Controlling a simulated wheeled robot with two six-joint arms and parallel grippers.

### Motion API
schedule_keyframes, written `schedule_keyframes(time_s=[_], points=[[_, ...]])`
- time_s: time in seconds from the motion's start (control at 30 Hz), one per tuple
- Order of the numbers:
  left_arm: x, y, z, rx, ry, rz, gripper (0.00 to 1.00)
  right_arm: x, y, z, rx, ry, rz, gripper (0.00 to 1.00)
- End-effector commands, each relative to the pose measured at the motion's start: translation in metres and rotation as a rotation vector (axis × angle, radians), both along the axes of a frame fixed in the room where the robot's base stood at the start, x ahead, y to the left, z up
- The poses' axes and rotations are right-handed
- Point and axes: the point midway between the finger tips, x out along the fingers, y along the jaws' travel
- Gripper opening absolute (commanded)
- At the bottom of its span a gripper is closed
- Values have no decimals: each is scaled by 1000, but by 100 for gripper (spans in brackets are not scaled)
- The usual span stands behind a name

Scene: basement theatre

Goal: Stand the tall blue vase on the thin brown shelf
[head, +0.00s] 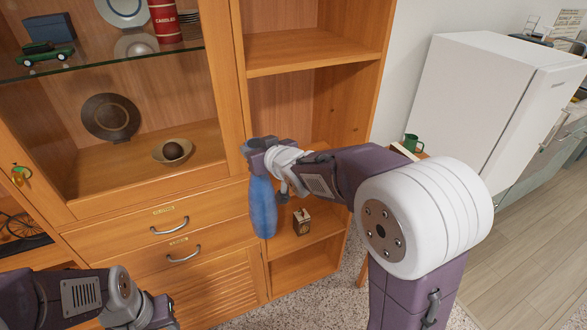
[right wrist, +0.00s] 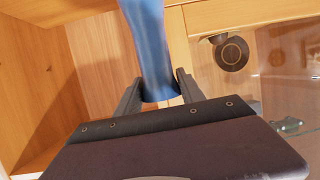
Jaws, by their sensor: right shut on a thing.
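The tall blue vase (head: 263,208) hangs below my right gripper (head: 264,155) in the head view, in front of the wooden cabinet and roughly upright. My right gripper is shut on one end of the vase. In the right wrist view the vase (right wrist: 150,45) runs out of the top edge, its held end between the two fingers (right wrist: 158,92). Brown wooden shelves (head: 318,58) fill the cabinet's open right column; which one is the thin brown shelf I cannot tell. My left gripper (head: 155,315) is at the bottom left edge, partly cut off, away from the vase.
A small patterned box (head: 302,221) stands on a low shelf behind the vase. Left of the column are a bowl (head: 173,151), a dark plate (head: 110,118) and drawer handles (head: 183,255). A green mug (head: 412,143) and a white fridge (head: 485,100) are to the right.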

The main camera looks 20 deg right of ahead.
Motion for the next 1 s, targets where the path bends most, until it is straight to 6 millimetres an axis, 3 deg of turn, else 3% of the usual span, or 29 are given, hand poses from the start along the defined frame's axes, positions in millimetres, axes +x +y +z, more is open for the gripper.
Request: schedule_keyframes(time_s=[0.27,0.6,0.77,1.0], points=[[0,0,8,0,0,0,38,5,-12,9,2,-8,-20,0],[0,0,27,0,0,0,38,15,-45,23,0,-10,-78,0],[0,0,42,0,0,0,38,21,-73,33,-2,-9,-123,0],[0,0,71,0,0,0,38,28,-130,52,-2,-9,-216,0]])
